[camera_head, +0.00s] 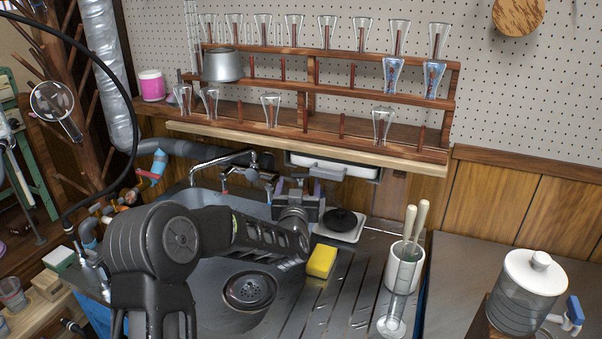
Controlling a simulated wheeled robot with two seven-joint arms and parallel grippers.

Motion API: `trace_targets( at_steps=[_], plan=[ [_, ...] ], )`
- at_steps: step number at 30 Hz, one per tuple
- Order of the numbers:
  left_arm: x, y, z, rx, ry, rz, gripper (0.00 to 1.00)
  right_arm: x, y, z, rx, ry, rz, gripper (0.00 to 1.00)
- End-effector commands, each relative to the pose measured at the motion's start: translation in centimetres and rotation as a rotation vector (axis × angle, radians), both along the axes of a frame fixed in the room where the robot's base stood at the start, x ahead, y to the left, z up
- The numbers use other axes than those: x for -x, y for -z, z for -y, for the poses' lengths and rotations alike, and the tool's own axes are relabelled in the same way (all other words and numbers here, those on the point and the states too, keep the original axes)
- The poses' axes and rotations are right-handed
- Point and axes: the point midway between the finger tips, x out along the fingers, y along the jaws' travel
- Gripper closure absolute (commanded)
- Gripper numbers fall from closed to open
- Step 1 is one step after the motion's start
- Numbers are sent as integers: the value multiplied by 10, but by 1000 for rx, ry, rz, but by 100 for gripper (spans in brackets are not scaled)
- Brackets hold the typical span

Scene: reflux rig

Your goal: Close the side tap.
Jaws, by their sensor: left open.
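A metal faucet (222,163) arches over the back of the sink (250,208), with small taps along it. I cannot tell which is the side tap, or whether any is open. My left arm reaches in from the lower left across the sink. My left gripper (299,188) is open at the sink's back edge, pointing at the wall. Whether it touches a tap is hidden. My right gripper is out of view.
A yellow sponge (321,261) and a white holder with pestle-like sticks (404,270) stand right of the gripper. A black round item (340,221) lies behind. A wooden rack of glasses (310,95) hangs above. A white-lidded dispenser (528,285) with a blue tap stands far right.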

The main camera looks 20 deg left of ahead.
Motion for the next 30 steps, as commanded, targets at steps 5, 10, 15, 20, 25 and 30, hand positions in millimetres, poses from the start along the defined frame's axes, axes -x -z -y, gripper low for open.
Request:
trace_targets(
  at_steps=[5, 10, 15, 20, 25, 30],
  plan=[
    [-23, 1, -9, 0, 0, -1, 25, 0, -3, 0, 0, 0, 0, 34],
    [-47, 0, -18, 1, -1, 0, 25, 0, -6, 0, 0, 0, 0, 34],
    [-62, 1, -23, 0, -1, -1, 25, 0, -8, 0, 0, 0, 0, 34],
    [-65, 1, -24, 1, 0, -2, 25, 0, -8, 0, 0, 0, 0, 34],
    [-65, 1, -24, 0, 0, -1, 25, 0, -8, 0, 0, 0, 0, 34],
    [-65, 1, -24, 0, 0, -1, 39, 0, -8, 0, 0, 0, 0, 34]
  ],
)
